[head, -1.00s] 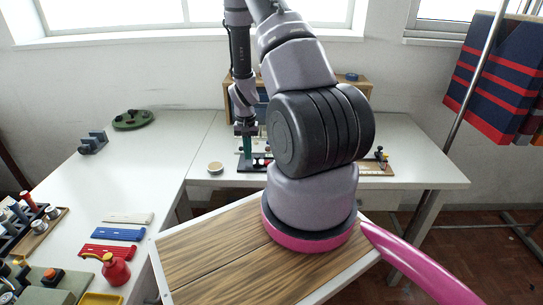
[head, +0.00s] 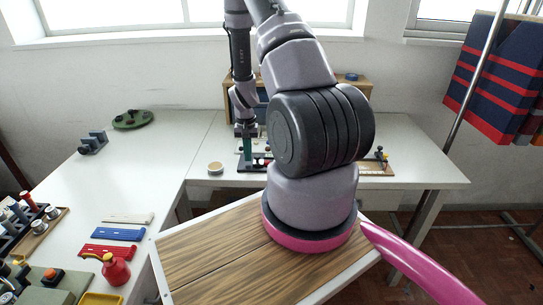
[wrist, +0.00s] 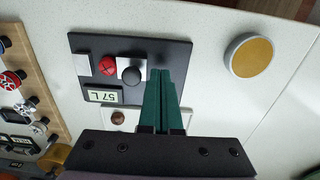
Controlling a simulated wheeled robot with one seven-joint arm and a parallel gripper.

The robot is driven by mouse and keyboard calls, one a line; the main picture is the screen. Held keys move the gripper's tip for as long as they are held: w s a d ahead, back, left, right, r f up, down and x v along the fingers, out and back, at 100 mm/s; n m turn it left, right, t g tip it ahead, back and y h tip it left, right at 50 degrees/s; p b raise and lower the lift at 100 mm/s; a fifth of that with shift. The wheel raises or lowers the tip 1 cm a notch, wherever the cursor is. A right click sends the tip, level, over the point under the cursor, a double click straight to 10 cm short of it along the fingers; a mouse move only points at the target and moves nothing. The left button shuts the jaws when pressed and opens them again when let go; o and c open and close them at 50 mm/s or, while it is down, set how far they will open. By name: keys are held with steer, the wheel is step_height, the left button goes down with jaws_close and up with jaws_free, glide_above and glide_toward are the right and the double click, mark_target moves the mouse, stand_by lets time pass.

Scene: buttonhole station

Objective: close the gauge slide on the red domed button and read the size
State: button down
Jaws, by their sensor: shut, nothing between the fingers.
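The gauge (wrist: 160,50) is a dark plate on the white table in the wrist view. On it the red domed button (wrist: 107,65) sits between a pale fixed block (wrist: 82,65) at left and the pale slide with a round black knob (wrist: 131,75) at right. The slide is very close to the button; I cannot tell whether they touch. My gripper (wrist: 160,74) has green fingers, shut and empty, just right of the knob by the slide's right end. In the head view my gripper (head: 247,148) stands at the gauge, which is partly hidden.
A round tan-topped tin (wrist: 251,56) stands right of the gauge. A wooden rack (wrist: 28,95) with several buttons lies at left. A small pale card with a brown button (wrist: 118,117) is partly hidden behind my gripper. White table is clear beyond the gauge.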

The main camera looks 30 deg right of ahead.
mark_target(252, 164)
steer(key=shift+f, duration=0.8)
steer(key=shift+s+d, duration=0.5)
steer(key=shift+d, duration=0.3)
steer(key=shift+w+a, duration=0.15)
steer(key=shift+a, duration=0.1)
stand_by(0.6)
steer(key=shift+r, duration=3.55)
